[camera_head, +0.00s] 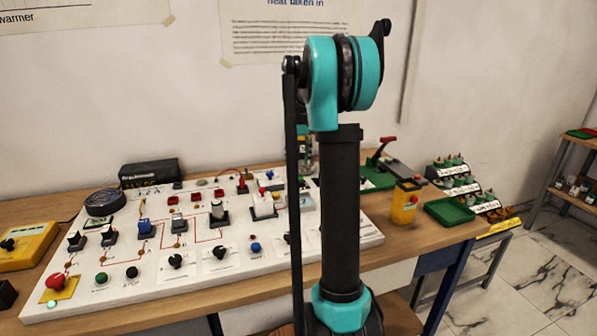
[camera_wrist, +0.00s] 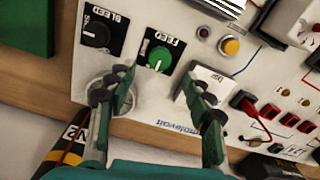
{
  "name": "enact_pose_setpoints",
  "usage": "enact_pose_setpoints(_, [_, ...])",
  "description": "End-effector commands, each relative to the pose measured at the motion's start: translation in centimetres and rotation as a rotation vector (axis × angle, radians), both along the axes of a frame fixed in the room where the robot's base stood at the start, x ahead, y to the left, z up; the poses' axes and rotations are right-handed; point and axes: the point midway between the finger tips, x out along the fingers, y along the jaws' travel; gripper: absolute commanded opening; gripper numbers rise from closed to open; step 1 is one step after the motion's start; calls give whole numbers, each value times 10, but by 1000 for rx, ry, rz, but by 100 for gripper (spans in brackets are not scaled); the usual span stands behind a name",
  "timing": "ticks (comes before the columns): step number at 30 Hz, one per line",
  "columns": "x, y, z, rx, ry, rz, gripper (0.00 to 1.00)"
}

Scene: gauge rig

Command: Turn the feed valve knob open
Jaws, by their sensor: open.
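The feed valve knob (camera_wrist: 158,58) is a round green knob on a black plate labelled FEED, in the upper middle of the wrist view. A small white mark shows on its lower part. My gripper (camera_wrist: 157,79) is open, its two dark fingers spread apart, one to the lower left and one to the lower right of the knob. Nothing is between the fingers, and neither visibly touches the knob. In the head view my own arm covers part of the panel, and I cannot make out the feed knob or the gripper there.
A black BLEED knob (camera_wrist: 97,33) sits left of the feed knob. A round dial (camera_wrist: 103,92) is partly behind the left finger, and a white switch block (camera_wrist: 196,90) is close to the right one. The white panel (camera_head: 205,265) holds several other controls.

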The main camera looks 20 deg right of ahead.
Motion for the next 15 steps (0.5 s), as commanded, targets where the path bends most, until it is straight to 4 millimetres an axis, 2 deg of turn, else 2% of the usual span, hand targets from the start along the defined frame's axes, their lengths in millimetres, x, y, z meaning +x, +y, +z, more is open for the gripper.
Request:
enact_pose_setpoints(3, [0,0,25,0,0,0,51])
enact_pose_setpoints(7, [0,0,45,0,0,0,51])
enact_pose_setpoints(15, [0,0,62,0,0,0,51])
